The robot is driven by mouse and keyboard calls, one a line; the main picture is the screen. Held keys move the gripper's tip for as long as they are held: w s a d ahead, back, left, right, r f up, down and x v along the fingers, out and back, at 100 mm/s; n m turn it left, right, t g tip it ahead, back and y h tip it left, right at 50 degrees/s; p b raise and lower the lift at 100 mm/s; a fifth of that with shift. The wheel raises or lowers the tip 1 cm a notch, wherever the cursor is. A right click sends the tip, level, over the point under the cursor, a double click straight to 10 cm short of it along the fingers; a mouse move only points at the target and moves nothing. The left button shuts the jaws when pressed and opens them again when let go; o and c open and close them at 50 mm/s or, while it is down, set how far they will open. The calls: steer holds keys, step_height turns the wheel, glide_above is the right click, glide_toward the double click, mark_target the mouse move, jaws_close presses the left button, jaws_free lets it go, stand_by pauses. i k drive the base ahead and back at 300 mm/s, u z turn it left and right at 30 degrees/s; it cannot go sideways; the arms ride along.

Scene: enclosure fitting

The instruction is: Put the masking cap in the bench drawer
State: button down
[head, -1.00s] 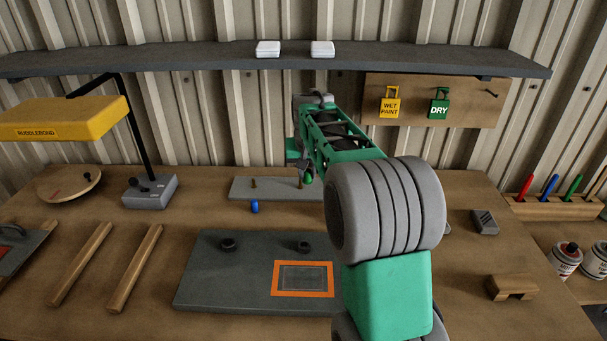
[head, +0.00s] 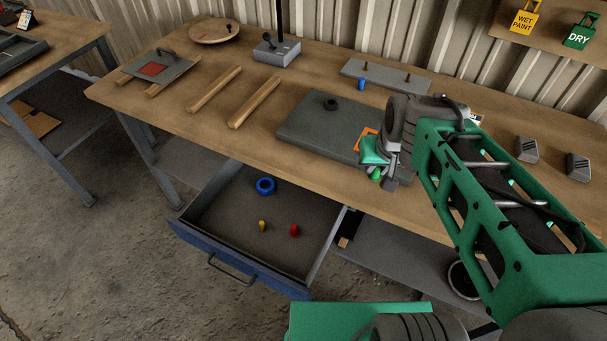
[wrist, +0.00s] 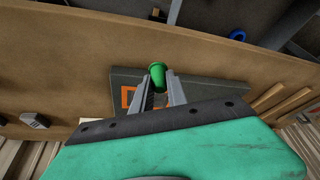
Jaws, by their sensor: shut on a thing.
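My gripper (head: 384,174) is shut on a small green masking cap (head: 376,174), holding it above the front of the bench, by the dark panel's near right part. In the wrist view the green cap (wrist: 157,72) sits between the two fingertips (wrist: 161,84). The bench drawer (head: 243,283) is pulled open below the bench front, to the left of and lower than my gripper. Inside it lie a blue ring (head: 265,186), a small yellow cap (head: 262,225) and a small red cap (head: 294,231). My gripper hides part of the panel.
The dark panel (head: 305,125) with an orange-framed patch lies on the bench (head: 160,95). A small blue cap (head: 361,85) stands by a grey plate with pegs (head: 385,75). Two wooden bars (head: 255,103) lie to the left. Floor in front of the drawer is clear.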

mark_target(240, 218)
steer(key=u, duration=0.4)
steer(key=k, duration=0.55)
steer(key=u, duration=1.5)
steer(key=i, duration=0.7)
steer(key=u, duration=0.8)
steer(key=i, duration=0.8)
steer(key=z, duration=0.75)
steer(key=i, duration=0.7)
steer(key=z, duration=0.7)
